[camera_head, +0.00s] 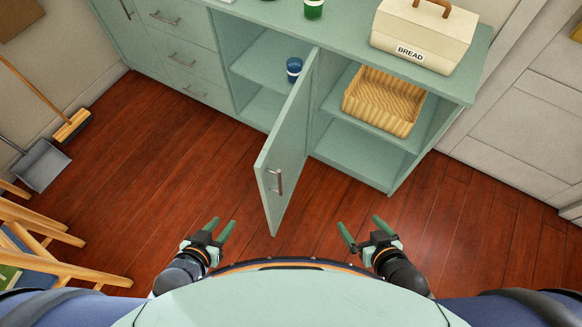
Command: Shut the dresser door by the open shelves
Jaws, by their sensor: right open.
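The green dresser door (287,150) stands wide open, jutting out from the dresser towards me. Its metal handle (276,181) is on the face turned to the right, near the free edge. The open shelves (366,156) are right of the door's hinge side. The compartment (262,75) left of the door is uncovered. My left gripper (222,227) is open and empty, left of the door's free end and apart from it. My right gripper (359,229) is open and empty, right of the door and apart from it.
A blue cup (294,69) stands inside the door's compartment. A wicker basket (384,101) sits on the open shelf; a bread box (424,35) and a green jar (314,8) stand on top. Drawers (178,52) are at left. A wooden chair (50,262) is at lower left.

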